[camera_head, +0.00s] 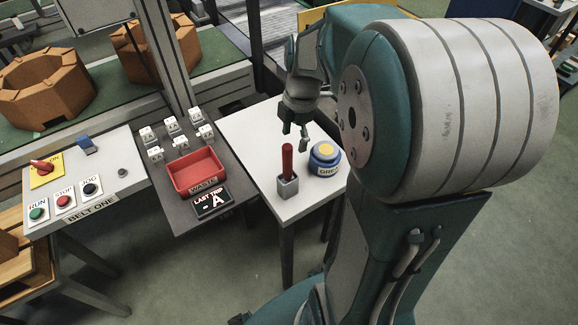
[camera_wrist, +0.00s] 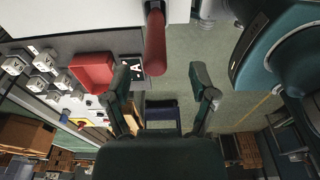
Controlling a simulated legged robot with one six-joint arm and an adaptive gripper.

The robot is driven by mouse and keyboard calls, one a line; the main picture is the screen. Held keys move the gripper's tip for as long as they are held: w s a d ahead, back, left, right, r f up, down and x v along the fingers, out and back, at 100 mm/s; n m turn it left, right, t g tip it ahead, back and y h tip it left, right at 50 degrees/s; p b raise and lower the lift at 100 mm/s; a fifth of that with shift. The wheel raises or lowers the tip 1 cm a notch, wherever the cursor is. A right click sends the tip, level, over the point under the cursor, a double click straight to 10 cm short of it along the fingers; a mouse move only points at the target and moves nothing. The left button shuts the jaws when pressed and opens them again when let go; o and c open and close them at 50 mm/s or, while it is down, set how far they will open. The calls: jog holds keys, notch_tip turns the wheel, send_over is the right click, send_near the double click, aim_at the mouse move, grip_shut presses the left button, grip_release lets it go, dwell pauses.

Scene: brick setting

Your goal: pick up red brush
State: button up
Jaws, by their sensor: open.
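The red brush (camera_head: 287,160) stands upright in a small grey holder (camera_head: 288,187) on a white table (camera_head: 250,140). Only its red handle shows; its lower end is hidden in the holder. In the wrist view the red handle (camera_wrist: 155,45) is at the top centre, beyond and roughly between the fingertips. My gripper (camera_head: 303,138) points down just above and slightly right of the handle's top in the head view. In the wrist view my gripper (camera_wrist: 160,78) has its fingers spread, with nothing held between them.
A blue jar (camera_head: 325,165) with a yellow lid stands close to the right of the holder. A red waste tray (camera_head: 195,176), white lettered cubes (camera_head: 170,125) and a black sign (camera_head: 213,201) are on a grey surface to the left. A button panel (camera_head: 75,190) lies farther left.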

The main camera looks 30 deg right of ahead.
aim_at(286, 158)
jog(key=shift+a+f, duration=0.75)
jog(key=shift+f, duration=0.05)
jog(key=f, duration=0.4)
jog(key=shift+w+f, duration=0.25)
jog(key=shift+w, duration=0.05)
jog(key=shift+d+f, duration=0.15)
jog(key=shift+f, duration=0.25)
jog(key=shift+a, duration=0.25)
jog(key=shift+c, duration=0.3)
jog(key=shift+a, duration=0.1)
grip_shut()
